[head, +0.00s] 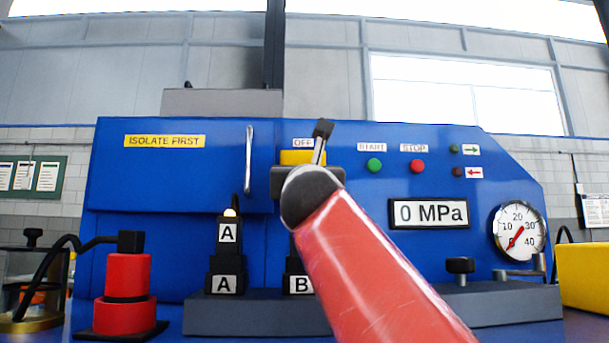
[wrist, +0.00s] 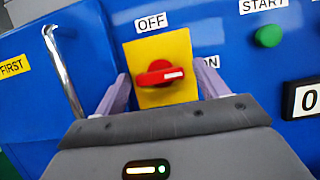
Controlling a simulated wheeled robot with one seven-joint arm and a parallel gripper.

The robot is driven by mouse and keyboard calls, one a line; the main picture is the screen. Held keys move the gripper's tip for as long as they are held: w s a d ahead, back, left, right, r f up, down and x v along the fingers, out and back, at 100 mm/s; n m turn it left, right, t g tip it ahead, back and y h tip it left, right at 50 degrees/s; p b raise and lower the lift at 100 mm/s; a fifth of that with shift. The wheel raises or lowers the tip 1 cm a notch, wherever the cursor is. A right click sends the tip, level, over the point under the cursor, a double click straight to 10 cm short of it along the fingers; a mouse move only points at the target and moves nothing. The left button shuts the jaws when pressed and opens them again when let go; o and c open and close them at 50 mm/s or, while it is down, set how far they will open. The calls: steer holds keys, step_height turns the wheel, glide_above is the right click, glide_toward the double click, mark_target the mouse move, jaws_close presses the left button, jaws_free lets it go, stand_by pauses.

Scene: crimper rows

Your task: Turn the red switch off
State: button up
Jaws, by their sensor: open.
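The red switch (wrist: 160,73) is a rotary knob on a yellow plate (wrist: 148,48) on the blue machine front. Its handle lies roughly horizontal, with its white mark pointing right, toward the ON label (wrist: 211,62). The OFF label (wrist: 152,22) is above the plate. My gripper (wrist: 160,69) is open, with one finger left and one right of the knob in the wrist view. I see no clear contact with the knob. In the head view my arm and gripper hide the switch; only the upper part of the yellow plate (head: 300,157) shows.
A metal handle bar (head: 249,160) stands left of the switch. The green START button (head: 374,165), red STOP button (head: 417,166) and 0 MPa display (head: 429,214) are to the right. Black blocks marked A (head: 226,258) and B stand below on a grey base.

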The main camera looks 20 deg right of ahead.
steer(key=c, duration=1)
steer(key=shift+r+n+y+p, duration=0.15)
steer(key=shift+n+y+p, duration=0.15)
steer(key=shift+n+p, duration=0.65)
steer(key=shift+n+y+p, duration=1.3)
steer(key=shift+n+y, duration=0.3)
steer(key=shift+n, duration=1.05)
steer(key=n+g+y, duration=0.1)
steer(key=n, duration=0.4)
steer(key=n+g+y, duration=0.1)
steer(key=n+g, duration=0.1)
steer(key=n, duration=0.3)
steer(key=n+g+y, duration=0.1)
steer(key=n, duration=0.4)
steer(key=shift+d+y, duration=0.25)
steer(key=shift+y, duration=0.15)
steer(key=shift+g, duration=0.3)
